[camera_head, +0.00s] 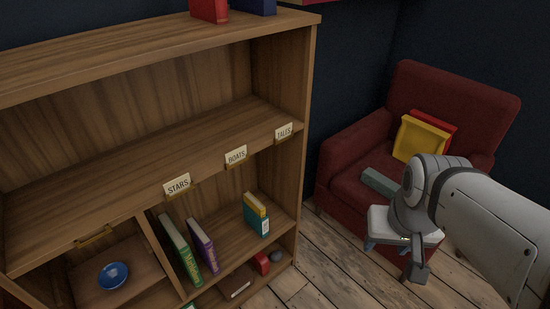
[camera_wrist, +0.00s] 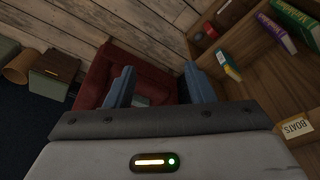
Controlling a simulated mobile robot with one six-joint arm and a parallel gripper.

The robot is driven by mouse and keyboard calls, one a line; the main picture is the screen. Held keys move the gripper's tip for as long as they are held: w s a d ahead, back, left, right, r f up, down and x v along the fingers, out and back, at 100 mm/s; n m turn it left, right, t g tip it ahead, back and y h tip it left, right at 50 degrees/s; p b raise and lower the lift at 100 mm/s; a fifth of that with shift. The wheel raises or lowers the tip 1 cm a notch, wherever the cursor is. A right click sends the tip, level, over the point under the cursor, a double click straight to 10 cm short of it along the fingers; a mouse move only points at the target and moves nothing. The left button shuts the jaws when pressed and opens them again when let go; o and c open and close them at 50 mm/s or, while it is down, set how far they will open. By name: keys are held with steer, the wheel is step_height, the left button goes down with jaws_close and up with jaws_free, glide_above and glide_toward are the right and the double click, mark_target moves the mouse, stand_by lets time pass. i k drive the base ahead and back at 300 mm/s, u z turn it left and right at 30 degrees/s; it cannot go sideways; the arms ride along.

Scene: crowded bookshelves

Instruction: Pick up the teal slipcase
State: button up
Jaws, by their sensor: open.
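A greyish-teal box, which looks like the teal slipcase (camera_head: 378,181), lies on the seat of the red armchair (camera_head: 352,150) in the head view. In the wrist view a small part of it (camera_wrist: 141,101) shows between my fingers, low against the gripper body. My gripper (camera_head: 388,248) is open and empty, its blue fingers apart (camera_wrist: 160,82). In the head view it appears in front of the armchair, to the lower right of the slipcase. I see no contact between them.
The wooden bookcase (camera_head: 308,110) stands left, holding a green book (camera_head: 181,248), a purple book (camera_head: 203,245), a teal-and-yellow book (camera_head: 256,214) and a blue bowl (camera_head: 113,275). Bare floor (camera_head: 310,265) lies between.

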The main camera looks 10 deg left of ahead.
mark_target(260, 226)
steer(key=z, duration=2.2)
steer(key=i, duration=1.1)
steer(key=u, duration=3.7)
steer(key=i, duration=0.35)
steer(key=u, duration=0.1)
